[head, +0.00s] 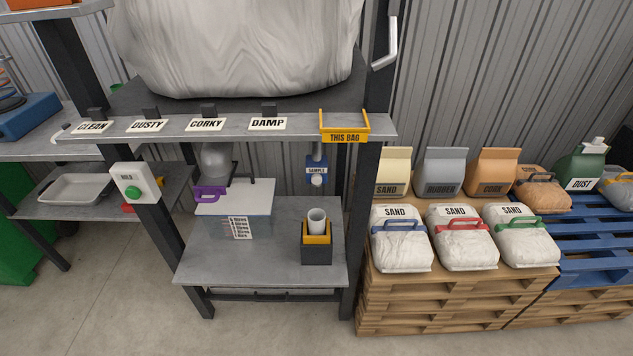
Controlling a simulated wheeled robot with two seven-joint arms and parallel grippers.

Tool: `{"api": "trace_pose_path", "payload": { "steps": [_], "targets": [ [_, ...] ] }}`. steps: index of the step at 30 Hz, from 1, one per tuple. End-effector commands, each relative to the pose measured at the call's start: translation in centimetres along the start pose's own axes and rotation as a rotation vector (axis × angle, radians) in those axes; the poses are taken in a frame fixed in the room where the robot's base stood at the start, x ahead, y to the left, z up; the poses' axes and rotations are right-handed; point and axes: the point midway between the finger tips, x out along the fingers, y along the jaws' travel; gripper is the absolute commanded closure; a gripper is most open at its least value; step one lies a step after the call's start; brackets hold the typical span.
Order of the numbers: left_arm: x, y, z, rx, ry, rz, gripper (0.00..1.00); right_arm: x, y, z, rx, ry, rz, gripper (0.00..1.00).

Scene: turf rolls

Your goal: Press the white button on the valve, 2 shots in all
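The blue valve (317,166) carries a "SAMPLE" label and hangs on a grey pipe under the upper shelf of the grey frame. Its round white button (317,180) sits at its lower end and faces me. Below it, a grey cup (317,221) stands upright in a black holder (316,256) with a yellow rim on the lower shelf. I cannot tell what is in the cup. Neither of my grippers shows in the head view.
A green button labelled "HOLD" (133,193) is on the left post. The right post (361,210) stands close beside the valve. Sand bags (402,248) lie on pallets at right.

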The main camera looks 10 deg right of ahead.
Motion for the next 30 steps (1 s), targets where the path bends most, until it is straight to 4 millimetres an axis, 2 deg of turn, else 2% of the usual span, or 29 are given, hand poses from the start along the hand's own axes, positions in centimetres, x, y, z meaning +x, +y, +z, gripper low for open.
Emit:
{"api": "trace_pose_path", "payload": {
  "steps": [1,7,30],
  "targets": [
    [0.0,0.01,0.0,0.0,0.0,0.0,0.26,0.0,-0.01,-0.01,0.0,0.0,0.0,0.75],
    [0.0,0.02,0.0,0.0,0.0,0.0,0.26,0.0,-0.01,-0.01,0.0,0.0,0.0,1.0],
    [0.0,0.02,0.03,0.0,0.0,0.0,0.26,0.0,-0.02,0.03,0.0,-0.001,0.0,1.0]
  ]
}}
